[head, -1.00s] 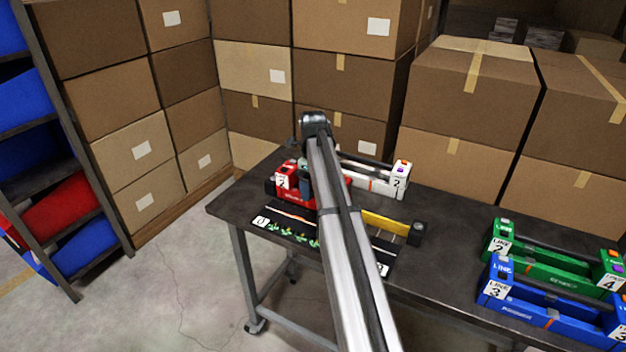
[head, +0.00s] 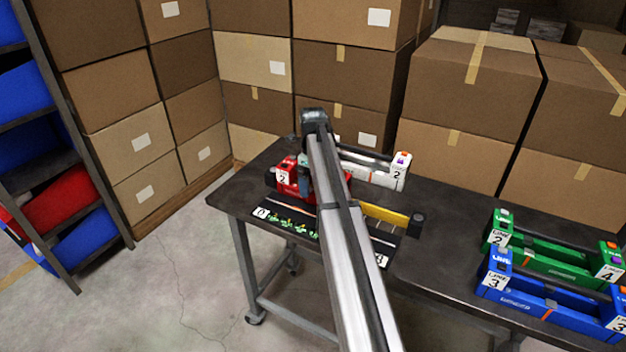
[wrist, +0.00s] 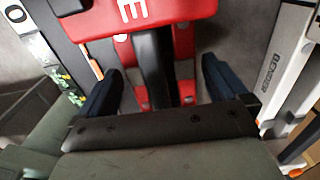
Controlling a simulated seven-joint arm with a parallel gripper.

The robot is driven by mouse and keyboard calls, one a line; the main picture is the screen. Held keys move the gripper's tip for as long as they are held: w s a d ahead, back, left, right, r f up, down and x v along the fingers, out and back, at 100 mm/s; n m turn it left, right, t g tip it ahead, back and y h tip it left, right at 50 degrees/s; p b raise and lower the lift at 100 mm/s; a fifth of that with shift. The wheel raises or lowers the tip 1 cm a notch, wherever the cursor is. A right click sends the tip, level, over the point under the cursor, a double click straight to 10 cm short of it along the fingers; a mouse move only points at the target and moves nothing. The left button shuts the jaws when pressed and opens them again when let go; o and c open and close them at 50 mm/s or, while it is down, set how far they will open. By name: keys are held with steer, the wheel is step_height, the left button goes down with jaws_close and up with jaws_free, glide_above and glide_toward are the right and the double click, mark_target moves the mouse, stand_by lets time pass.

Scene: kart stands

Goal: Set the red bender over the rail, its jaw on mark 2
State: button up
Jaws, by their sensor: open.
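My gripper (wrist: 163,85) is open, one finger on each side of that handle, with gaps visible. In the head view my arm hides part of the bender and the strip. A yellow bar (head: 384,212) with a black end block lies by the strip. I cannot tell the rail or mark 2 clearly.
A white unit (head: 374,177) labelled 2 stands close behind the red bender. Green (head: 545,262) and blue (head: 540,300) units stand at the right. The black marked strip (head: 283,222) lies along the table's front edge. Stacked boxes stand behind. The table between strip and green unit is clear.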

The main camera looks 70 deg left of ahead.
steer(key=shift+r, duration=0.15)
step_height(320, 180, up, 14)
stand_by(0.5)
stand_by(0.3)
